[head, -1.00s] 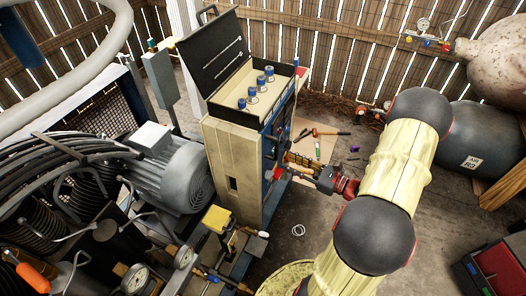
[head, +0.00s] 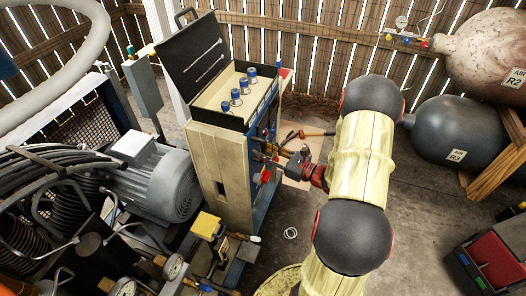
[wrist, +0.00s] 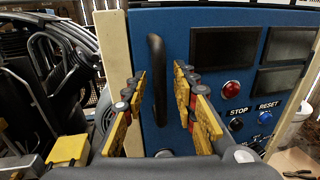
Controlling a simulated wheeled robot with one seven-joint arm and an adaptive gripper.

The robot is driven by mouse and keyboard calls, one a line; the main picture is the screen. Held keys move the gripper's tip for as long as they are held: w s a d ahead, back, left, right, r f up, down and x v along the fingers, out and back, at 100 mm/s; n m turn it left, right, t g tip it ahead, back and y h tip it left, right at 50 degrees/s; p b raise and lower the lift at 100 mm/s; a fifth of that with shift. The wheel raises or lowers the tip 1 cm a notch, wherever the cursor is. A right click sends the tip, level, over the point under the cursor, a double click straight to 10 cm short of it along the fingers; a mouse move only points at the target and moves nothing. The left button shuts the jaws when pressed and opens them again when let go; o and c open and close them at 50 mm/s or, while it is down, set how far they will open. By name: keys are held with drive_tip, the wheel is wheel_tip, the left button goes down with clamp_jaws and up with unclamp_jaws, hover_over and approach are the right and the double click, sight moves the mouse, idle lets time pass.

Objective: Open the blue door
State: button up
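The blue door (wrist: 215,18) fills much of the wrist view, on the front of a beige cabinet (head: 217,170). In the head view the blue front (head: 262,203) shows at a steep angle. A black vertical handle (wrist: 157,80) is near the door's left edge. The door looks shut against the beige frame. My gripper (wrist: 160,82) is open, with yellow fingers on the left and right of the handle. I cannot tell whether a finger touches it. My gripper (head: 274,155) is beside the cabinet front in the head view.
Right of the handle are dark panels, a red button (wrist: 231,89) and STOP and RESET controls. The cabinet's top lid (head: 194,60) stands open. A motor (head: 160,180) is at the left, a tank (head: 457,147) at the right. Tools (head: 305,133) lie on the floor beyond.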

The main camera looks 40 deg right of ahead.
drive_tip(key=shift+c, duration=0.4)
clamp_jaws()
idle(0.4)
